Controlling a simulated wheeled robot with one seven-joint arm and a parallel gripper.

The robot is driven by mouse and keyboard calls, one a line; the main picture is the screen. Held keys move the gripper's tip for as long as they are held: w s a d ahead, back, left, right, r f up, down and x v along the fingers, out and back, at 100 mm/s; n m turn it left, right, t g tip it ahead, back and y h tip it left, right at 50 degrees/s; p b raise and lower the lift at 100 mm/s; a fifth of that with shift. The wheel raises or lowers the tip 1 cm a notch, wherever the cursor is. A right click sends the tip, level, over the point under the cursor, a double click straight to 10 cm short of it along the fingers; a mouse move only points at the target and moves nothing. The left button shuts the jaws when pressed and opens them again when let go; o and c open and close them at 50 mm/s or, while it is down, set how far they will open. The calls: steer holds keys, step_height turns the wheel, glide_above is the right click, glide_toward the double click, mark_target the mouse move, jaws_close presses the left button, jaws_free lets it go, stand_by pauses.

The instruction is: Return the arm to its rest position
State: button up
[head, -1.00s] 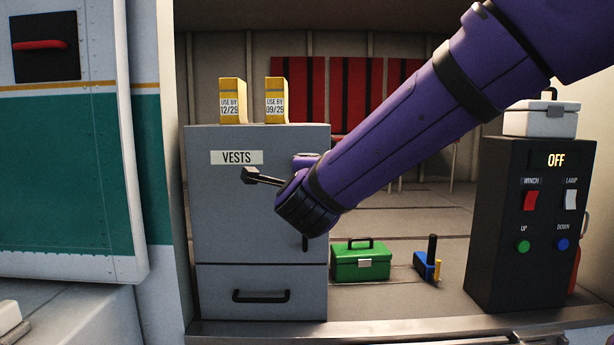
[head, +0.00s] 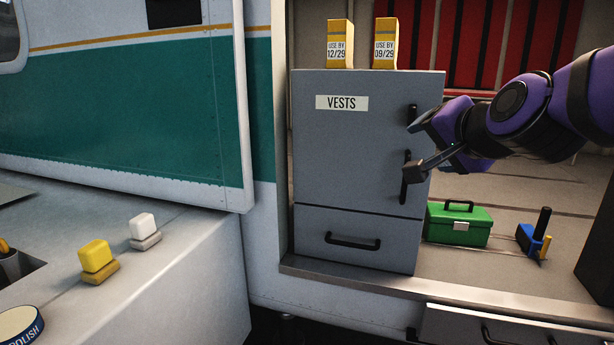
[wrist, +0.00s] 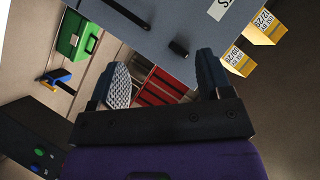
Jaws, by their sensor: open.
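My gripper (head: 420,148) is in front of the right edge of the grey cabinet (head: 345,150) labelled VESTS in the head view. In the wrist view my gripper (wrist: 163,74) has its two fingers wide apart with nothing between them. The cabinet's grey front (wrist: 170,22) lies beyond the fingertips. The door looks shut.
Two yellow boxes (head: 340,45) stand on the cabinet. A green toolbox (head: 459,225) and a blue tool (head: 528,238) lie right of it. At left, a counter (head: 190,275) holds a yellow block, a white block and a polish tin. A dark control box (wrist: 25,140) stands nearby.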

steer(key=s+d+f+n+g+h, duration=0.1)
steer(key=s+d+f+n+g, duration=0.2)
steer(key=s, duration=0.6)
steer(key=s+d+f+n+g+h, duration=0.1)
steer(key=s+d+f+n+g, duration=0.3)
steer(key=s, duration=0.6)
steer(key=d+n+g, duration=0.1)
steer(key=d, duration=0.1)
steer(key=shift+d+n, duration=0.3)
steer(key=shift+d, duration=0.05)
steer(key=shift+f, duration=0.1)
